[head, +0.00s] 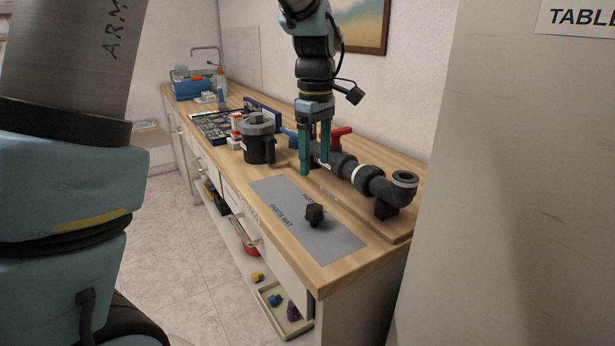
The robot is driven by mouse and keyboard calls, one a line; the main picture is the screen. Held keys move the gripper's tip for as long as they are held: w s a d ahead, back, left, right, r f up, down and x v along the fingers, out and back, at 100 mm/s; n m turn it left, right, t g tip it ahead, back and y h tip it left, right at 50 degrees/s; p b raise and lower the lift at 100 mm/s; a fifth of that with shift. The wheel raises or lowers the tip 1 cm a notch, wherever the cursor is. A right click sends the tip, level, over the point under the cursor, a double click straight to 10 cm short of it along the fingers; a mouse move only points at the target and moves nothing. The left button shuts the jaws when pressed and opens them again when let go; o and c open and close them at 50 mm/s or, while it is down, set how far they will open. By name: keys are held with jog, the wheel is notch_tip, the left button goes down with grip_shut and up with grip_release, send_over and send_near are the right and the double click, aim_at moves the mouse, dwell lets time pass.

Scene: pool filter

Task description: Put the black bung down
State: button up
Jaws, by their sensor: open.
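The black bung (315,214) sits on the grey parts mat (336,240) on the wooden bench. My gripper (314,170) points down with its green fingers apart and nothing between them. It is above and behind the bung, clear of it, in front of the pipework. The underside of the bung is hidden, and I cannot tell its exact tilt.
Dark pipework (347,165) with a red-handled valve (340,133) stands behind the mat. A black filter pot (259,140) stands left of my gripper. A tray (284,312) with small coloured parts is on the lower shelf. The mat's near part is clear.

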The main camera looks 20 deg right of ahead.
jog(key=shift+r, duration=0.15)
jog(key=w+a+f+m, duration=0.1)
jog(key=a+f+m, duration=0.1)
jog(key=a, duration=0.7)
jog(key=w+a+f+m, duration=0.1)
jog(key=a+f, duration=0.1)
jog(key=a, duration=0.6)
jog(key=s+a+f+m, duration=0.2)
jog(key=s+a, duration=0.1)
jog(key=a, duration=0.3)
jog(key=s+a+f+m+t, duration=0.1)
jog(key=s+a+f+m, duration=0.1)
jog(key=a, duration=0.5)
jog(key=shift+s+a+m+t, duration=0.15)
jog(key=shift+s+m+t, duration=0.2)
jog(key=shift+s, duration=0.3)
